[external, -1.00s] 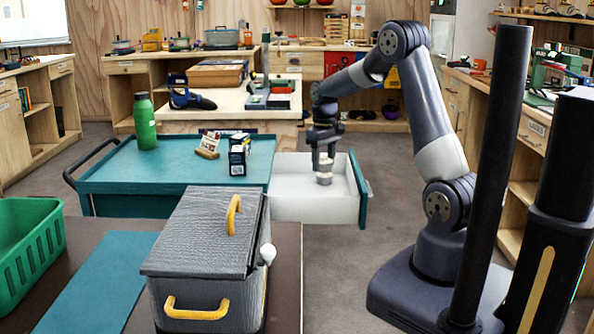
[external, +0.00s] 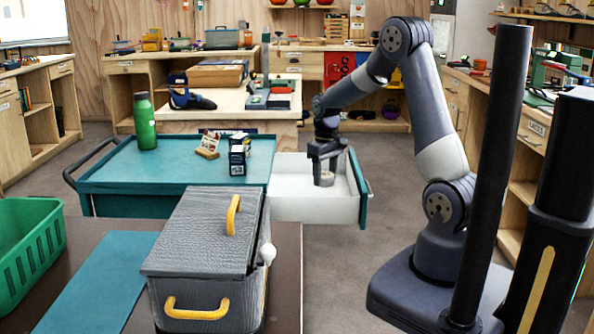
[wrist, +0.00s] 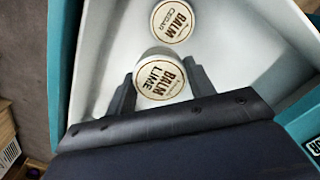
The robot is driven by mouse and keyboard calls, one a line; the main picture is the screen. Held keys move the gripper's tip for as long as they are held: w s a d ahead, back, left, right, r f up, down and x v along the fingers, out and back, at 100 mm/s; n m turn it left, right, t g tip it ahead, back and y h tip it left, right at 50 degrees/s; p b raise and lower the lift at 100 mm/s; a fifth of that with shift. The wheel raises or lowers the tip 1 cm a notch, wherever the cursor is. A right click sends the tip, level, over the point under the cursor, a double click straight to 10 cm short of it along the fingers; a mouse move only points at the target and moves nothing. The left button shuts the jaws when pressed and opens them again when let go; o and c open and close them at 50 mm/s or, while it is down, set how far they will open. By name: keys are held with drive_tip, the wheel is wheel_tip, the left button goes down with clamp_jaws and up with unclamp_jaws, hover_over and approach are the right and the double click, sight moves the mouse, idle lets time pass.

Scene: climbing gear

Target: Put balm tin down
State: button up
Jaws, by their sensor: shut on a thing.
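A round balm tin marked LIME (wrist: 157,84) sits between the two fingers of my gripper (wrist: 160,73) in the wrist view, and the gripper is shut on it. A second tin marked CEDAR (wrist: 172,20) lies in the open drawer, just beyond the held one. In the external view my gripper (external: 322,168) reaches down inside the white drawer (external: 288,205) of the teal cart. One pale tin (external: 325,179) shows at its fingertips; I cannot tell which tin it is. Whether the held tin touches the drawer floor is unclear.
The teal cart top (external: 185,165) carries a green bottle (external: 145,121), a small wooden stand (external: 208,146) and dark boxes (external: 238,157). A grey lidded box (external: 205,235) and a green basket (external: 28,250) stand in front. The drawer floor has bare room around the tins.

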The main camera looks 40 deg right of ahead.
drive_tip(key=w+d+r, duration=0.3)
drive_tip(key=w, duration=0.1)
drive_tip(key=shift+d+r, duration=0.3)
drive_tip(key=shift+f, duration=4.8)
drive_tip(key=shift+f, duration=0.1)
drive_tip(key=shift+f+b, duration=0.15)
drive_tip(key=shift+b, duration=0.2)
drive_tip(key=o, duration=1)
